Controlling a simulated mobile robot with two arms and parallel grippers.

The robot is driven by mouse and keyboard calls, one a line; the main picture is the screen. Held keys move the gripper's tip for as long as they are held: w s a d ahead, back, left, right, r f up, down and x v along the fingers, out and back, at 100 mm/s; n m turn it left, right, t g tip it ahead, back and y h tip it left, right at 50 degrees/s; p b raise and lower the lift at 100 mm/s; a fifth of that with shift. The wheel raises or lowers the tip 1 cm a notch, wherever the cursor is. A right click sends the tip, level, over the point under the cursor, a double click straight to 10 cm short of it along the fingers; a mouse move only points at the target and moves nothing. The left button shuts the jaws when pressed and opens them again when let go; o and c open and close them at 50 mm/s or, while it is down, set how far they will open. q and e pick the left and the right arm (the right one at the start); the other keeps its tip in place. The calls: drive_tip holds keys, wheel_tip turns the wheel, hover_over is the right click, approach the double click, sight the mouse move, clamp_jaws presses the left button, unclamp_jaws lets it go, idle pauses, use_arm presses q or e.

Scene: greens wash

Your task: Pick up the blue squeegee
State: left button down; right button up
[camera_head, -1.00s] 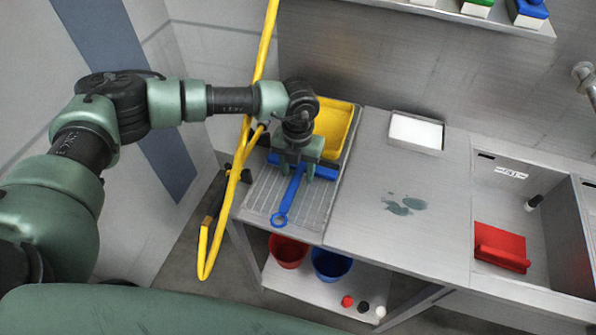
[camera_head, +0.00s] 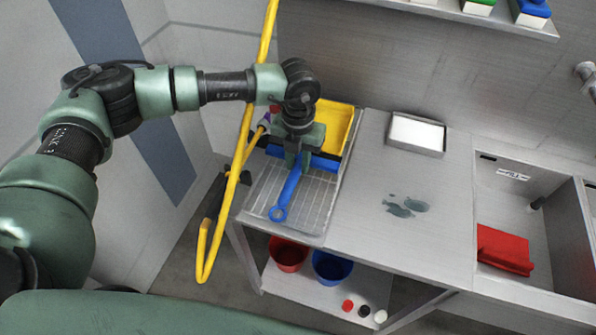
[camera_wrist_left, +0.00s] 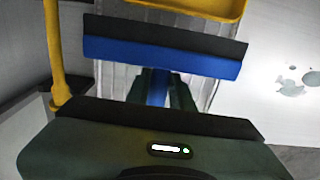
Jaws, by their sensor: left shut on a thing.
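The blue squeegee (camera_head: 287,190) has a wide head with a black rubber edge and a long handle ending in a ring. In the head view its handle points toward me over the ribbed draining area. My left gripper (camera_head: 299,160) is shut on the handle close below the head. In the left wrist view the squeegee head (camera_wrist_left: 160,57) lies across the top, and the handle runs down between the two fingers (camera_wrist_left: 160,92). I cannot tell whether the squeegee touches the surface below. My right gripper is not in view.
A yellow tub (camera_head: 336,122) stands behind the squeegee. A yellow pole (camera_head: 236,165) rises beside the table's left edge. A white tray (camera_head: 417,132) and a wet patch (camera_head: 407,206) are on the steel table. A red cloth-like item (camera_head: 505,249) lies in the sink. Buckets (camera_head: 331,266) stand below.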

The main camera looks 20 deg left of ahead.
use_arm(q)
wheel_tip(320, 180, up, 16)
drive_tip(key=b, duration=0.4)
drive_tip(key=shift+r, duration=0.1)
drive_tip(key=c, duration=1.9)
unclamp_jaws()
clamp_jaws()
